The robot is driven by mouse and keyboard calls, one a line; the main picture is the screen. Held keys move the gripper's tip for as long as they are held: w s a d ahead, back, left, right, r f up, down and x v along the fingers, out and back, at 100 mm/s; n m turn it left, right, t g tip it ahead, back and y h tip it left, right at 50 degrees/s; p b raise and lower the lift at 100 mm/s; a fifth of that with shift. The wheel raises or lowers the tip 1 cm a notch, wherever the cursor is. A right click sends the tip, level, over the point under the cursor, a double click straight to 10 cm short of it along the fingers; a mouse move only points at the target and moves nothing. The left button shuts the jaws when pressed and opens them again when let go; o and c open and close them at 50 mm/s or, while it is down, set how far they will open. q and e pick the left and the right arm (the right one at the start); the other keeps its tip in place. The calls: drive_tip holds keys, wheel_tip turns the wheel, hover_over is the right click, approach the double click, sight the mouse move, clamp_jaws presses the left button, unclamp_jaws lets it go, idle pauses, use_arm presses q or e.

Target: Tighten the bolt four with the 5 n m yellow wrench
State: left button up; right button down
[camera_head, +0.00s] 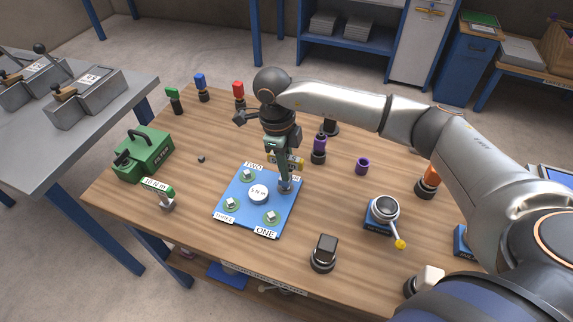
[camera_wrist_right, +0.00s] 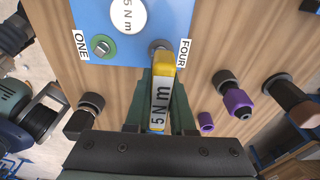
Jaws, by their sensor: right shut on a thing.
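The blue plate (camera_head: 238,206) lies on the wooden table with corner bolts labelled ONE, TWO, THREE and FOUR and a "5 N m" disc (camera_head: 258,193) at its middle. My right gripper (camera_head: 279,150) points down over the plate's far right corner. It is shut on the yellow wrench (camera_wrist_right: 164,64), which carries a "5 N m" label in the right wrist view. The wrench's far end reaches bolt four (camera_wrist_right: 157,46), beside the FOUR label (camera_wrist_right: 184,52). The wrench partly covers that bolt, so I cannot tell how fully it is seated. My left gripper is out of view.
A black knob (camera_head: 324,252), a purple ring (camera_head: 362,166) and a round device with a yellow-tipped handle (camera_head: 384,211) stand to the right. Coloured knobs line the back edge.

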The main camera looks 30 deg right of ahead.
drive_tip(key=shift+f+b, duration=0.55)
drive_tip(key=shift+f, duration=0.25)
drive_tip(key=c, duration=0.7)
unclamp_jaws()
drive_tip(key=r, duration=0.7)
drive_tip(key=w+a+r, duration=0.1)
drive_tip(key=r, duration=0.3)
drive_tip(key=shift+w+r+b, duration=0.1)
drive_tip(key=shift+r+b, duration=0.1)
drive_tip(key=shift+b, duration=0.1)
drive_tip(key=shift+r, duration=0.5)
